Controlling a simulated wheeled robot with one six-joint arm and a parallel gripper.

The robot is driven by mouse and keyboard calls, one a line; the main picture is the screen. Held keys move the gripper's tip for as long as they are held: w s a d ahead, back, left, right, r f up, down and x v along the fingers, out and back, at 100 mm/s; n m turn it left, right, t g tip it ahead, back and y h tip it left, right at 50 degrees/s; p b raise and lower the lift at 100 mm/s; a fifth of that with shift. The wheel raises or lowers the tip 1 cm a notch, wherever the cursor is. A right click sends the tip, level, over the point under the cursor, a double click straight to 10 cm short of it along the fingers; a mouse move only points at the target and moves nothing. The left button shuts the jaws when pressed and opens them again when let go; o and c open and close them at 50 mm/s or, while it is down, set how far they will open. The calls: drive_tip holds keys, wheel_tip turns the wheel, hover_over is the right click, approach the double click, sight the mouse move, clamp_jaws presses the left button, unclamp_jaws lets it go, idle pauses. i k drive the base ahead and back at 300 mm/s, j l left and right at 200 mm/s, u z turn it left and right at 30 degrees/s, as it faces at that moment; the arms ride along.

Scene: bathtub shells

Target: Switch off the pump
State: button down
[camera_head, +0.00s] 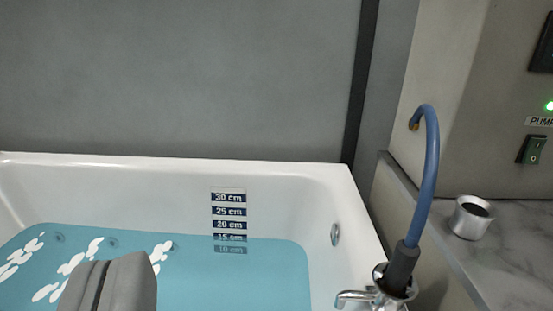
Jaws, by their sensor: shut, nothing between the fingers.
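The pump switch (533,150) is a small dark green rocker on the beige wall panel at the right edge of the camera view. A label reading "PUMP" (540,121), cut off by the frame, sits above it, and a green light (549,106) glows above the label. My gripper (108,280) is at the lower left, over the bathtub. Its two grey fingers are shut together with nothing between them. It is far to the left of the switch and apart from it.
The white bathtub (180,165) holds blue water (220,280) near the 15 cm mark of its depth scale (229,212). A metal cup (469,217) stands on the marble counter (510,265).

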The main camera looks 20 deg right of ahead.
sight(532, 156)
drive_tip(key=z, duration=1.65)
